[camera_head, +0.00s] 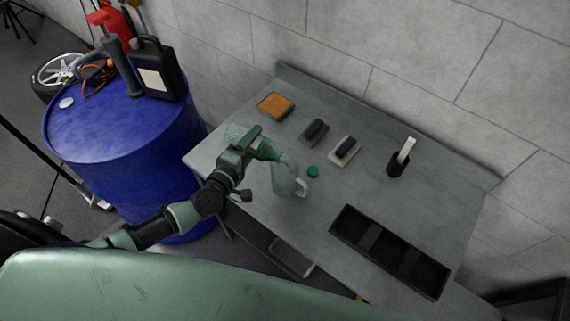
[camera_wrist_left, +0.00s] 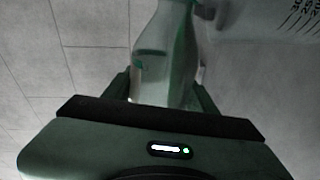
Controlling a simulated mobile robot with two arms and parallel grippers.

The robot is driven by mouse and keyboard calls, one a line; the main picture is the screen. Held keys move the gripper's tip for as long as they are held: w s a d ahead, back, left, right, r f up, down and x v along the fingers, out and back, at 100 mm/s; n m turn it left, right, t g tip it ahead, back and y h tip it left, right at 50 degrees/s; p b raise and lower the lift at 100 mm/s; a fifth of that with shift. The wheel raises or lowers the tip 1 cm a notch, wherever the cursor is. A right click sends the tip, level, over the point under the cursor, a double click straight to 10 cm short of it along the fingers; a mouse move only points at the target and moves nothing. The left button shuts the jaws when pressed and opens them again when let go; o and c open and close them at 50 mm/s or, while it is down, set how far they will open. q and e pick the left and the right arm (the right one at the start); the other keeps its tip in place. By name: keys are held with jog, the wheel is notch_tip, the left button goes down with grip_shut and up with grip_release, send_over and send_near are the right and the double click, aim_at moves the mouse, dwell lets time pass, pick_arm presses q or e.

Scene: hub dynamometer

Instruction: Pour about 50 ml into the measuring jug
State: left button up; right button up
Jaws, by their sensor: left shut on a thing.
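My left gripper (camera_head: 250,143) is shut on a translucent bottle (camera_head: 233,131) and holds it tilted over the bench. The bottle's narrow end points right, towards the clear measuring jug (camera_head: 284,178), at about its rim. The jug stands upright on the bench, handle to the right. In the left wrist view the bottle (camera_wrist_left: 165,65) is between my fingers, with green tints inside. The jug (camera_wrist_left: 270,18) shows at the upper right with dark scale marks. I cannot tell the liquid level in the jug or whether liquid is flowing. My right gripper is not in view.
A green cap (camera_head: 313,171) lies on the grey bench (camera_head: 345,195) right of the jug. A black compartment tray (camera_head: 390,250) lies front right. A blue drum (camera_head: 120,140) stands left.

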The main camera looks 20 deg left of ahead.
pick_arm(q)
jog(key=shift+a+r, duration=0.1)
jog(key=shift+a, duration=0.3)
jog(key=shift+w+a+r, duration=0.1)
jog(key=shift+a, duration=0.65)
dwell(0.4)
jog(key=shift+r+m+p, duration=0.3)
jog(key=shift+m+p, duration=0.2)
jog(key=shift+p, duration=0.35)
dwell(1.9)
